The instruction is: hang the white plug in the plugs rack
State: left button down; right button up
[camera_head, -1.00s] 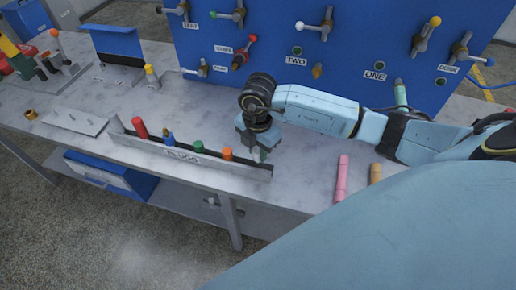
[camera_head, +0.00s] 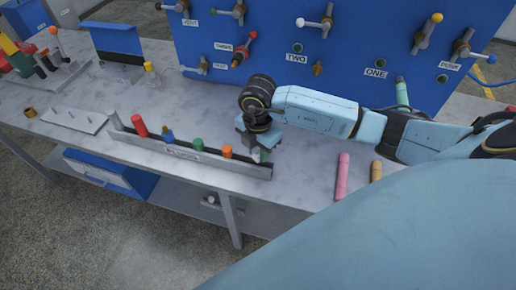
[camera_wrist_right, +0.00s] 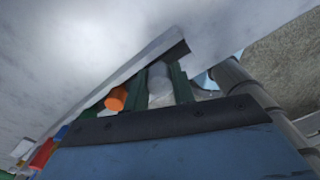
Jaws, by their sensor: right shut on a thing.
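The plugs rack (camera_head: 215,168) is a long, low metal strip near the front edge of the bench. Red, blue, green and orange plugs stand along it. My right gripper (camera_head: 261,156) points down at the rack's right end, to the right of the orange plug (camera_head: 227,152). In the right wrist view, the gripper (camera_wrist_right: 160,88) is shut on the white plug (camera_wrist_right: 159,76), which shows pale grey between the dark green fingers. The orange plug (camera_wrist_right: 116,98) is just left of the fingers. Whether the white plug is seated in the rack is hidden. My left gripper is not in view.
A pink cylinder (camera_head: 343,177) and a tan one (camera_head: 376,171) lie on the bench to the right. A blue panel (camera_head: 290,35) with several valves stands behind. Bare bench lies behind the rack.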

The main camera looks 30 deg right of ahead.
aim_at(258, 150)
jog(key=shift+f+b, duration=0.7)
jog(key=shift+f, duration=0.5)
jog(key=o, duration=1)
jog(key=shift+o, duration=0.2)
notch_tip(258, 150, up, 14)
jog(key=shift+f+p, duration=0.25)
jog(key=shift+p, duration=0.1)
